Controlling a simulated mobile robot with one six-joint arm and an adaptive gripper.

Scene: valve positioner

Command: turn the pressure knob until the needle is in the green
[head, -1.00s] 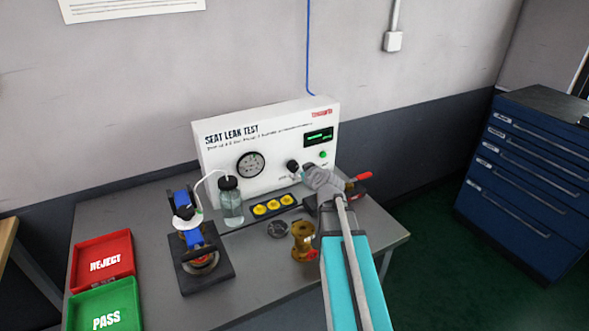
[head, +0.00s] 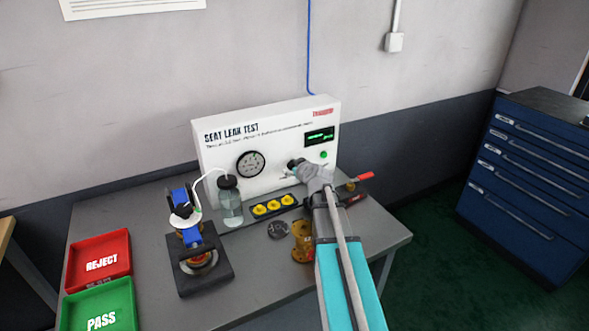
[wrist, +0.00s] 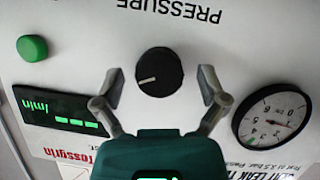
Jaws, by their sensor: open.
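The black pressure knob (wrist: 159,72) is on the white panel in the wrist view, upside down, under the word PRESSURE as I see it. A pale line marks its face. My gripper (wrist: 158,80) is open, one finger on each side of the knob with a gap on both sides.
The green button (wrist: 32,48) and the lit display (wrist: 62,110) are beside the knob. The bottle (head: 230,203), yellow parts tray (head: 252,212), brass valve (head: 302,241) and red-handled part (head: 355,188) stand near my arm. The REJECT tray (head: 101,284) is far left.

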